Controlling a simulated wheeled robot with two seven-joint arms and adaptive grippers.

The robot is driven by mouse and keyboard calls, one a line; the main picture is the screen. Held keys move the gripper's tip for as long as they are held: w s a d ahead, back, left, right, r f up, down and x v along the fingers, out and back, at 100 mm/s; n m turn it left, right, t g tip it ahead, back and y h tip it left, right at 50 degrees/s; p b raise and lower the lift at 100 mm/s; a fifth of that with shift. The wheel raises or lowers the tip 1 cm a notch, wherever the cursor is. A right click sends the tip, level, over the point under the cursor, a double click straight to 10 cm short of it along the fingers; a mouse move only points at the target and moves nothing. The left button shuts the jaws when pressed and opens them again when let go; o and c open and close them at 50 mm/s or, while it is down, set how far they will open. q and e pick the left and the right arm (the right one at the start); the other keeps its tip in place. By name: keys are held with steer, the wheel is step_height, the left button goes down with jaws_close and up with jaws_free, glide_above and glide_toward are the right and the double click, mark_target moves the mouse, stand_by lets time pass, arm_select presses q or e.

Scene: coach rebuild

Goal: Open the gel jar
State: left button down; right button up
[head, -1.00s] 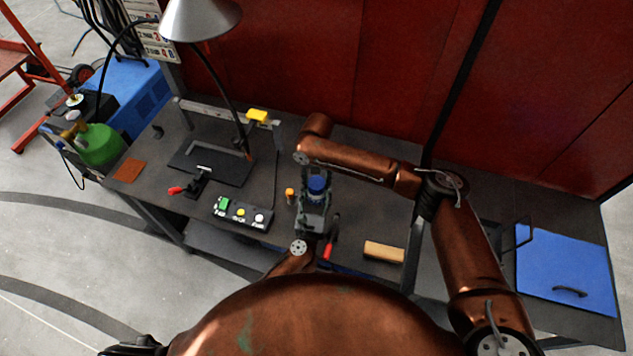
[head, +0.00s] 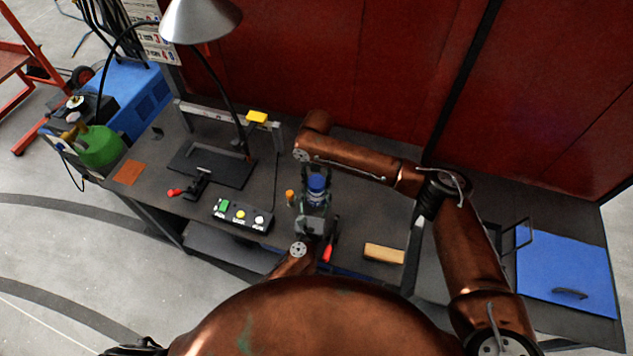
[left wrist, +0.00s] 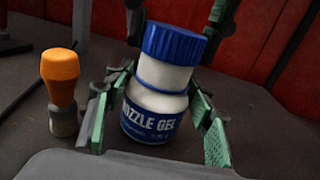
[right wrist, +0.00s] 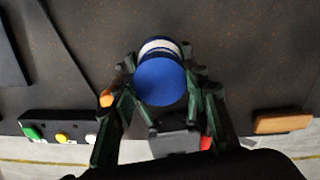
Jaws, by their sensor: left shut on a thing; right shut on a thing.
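The gel jar (left wrist: 151,122) is white with a blue "NOZZLE GEL" label and stands on the bench, leaning a little in the left wrist view. Its blue lid (left wrist: 172,44) is above a white band and a thin blue ring; I cannot tell whether the lid is loose. My left gripper (left wrist: 158,118) is shut on the jar body, one finger on each side. My right gripper (right wrist: 160,88) is shut on the lid, which it hides in part. In the head view, the lid (head: 316,181) shows between the dark grippers.
A button box (head: 242,215) is to the left and a tan block (head: 384,253) to the right. A lamp (head: 200,18) rises at the back left. Bare bench lies behind the jar.

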mark_target(317, 181)
steer(key=shift+r, duration=0.15)
steer(key=shift+r, duration=1.95)
arm_select(q)
steer(key=c, duration=0.8)
jaws_free()
